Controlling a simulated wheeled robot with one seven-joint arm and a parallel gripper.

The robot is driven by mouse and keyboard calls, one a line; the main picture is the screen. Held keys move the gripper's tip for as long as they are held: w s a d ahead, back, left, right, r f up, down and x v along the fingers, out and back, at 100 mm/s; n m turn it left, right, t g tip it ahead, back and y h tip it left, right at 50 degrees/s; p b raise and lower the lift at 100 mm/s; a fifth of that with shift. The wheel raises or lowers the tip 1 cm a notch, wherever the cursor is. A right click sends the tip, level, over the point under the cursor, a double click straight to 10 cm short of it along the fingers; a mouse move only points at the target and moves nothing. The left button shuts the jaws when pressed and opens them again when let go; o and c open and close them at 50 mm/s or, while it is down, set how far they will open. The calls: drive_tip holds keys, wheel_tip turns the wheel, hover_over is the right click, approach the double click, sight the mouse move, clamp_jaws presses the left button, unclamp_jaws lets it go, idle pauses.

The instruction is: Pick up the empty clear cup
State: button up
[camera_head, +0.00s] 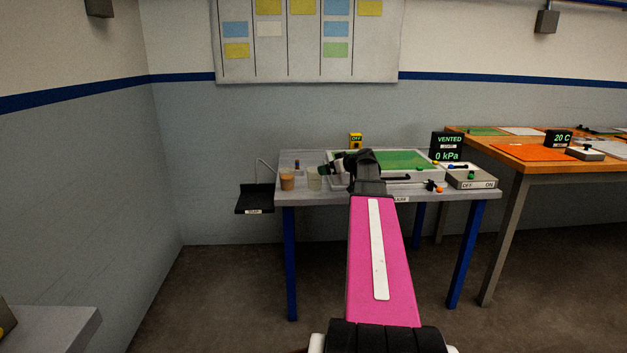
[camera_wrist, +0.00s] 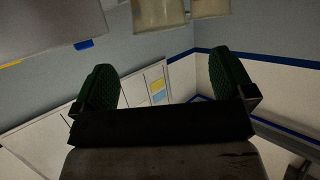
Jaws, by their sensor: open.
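The empty clear cup (camera_head: 314,181) stands upright near the left end of the grey table, just right of a cup with amber contents (camera_head: 287,180). My gripper (camera_head: 325,170) is open, its green fingertips at or just above the clear cup's right side in the head view. In the wrist view the two green fingers of my gripper (camera_wrist: 163,78) are spread wide with nothing between them. Two pale cups show at the top edge there, a larger one (camera_wrist: 157,12) and a smaller one (camera_wrist: 210,8), both cut off and beyond the fingers. I cannot tell which is which.
The grey table (camera_head: 333,196) also bears a tray with a green mat (camera_head: 402,160), a gauge display (camera_head: 447,146) and an off/on switch box (camera_head: 471,178). A black shelf (camera_head: 255,199) hangs at its left. An orange-topped table (camera_head: 590,172) stands right.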

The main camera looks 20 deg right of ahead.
sight(315, 170)
drive_tip(key=x, duration=0.9)
drive_tip(key=shift+w+a+f, duration=0.1)
drive_tip(key=shift+w+f, duration=0.05)
drive_tip(key=shift+w, duration=0.05)
drive_tip(key=c, duration=0.8)
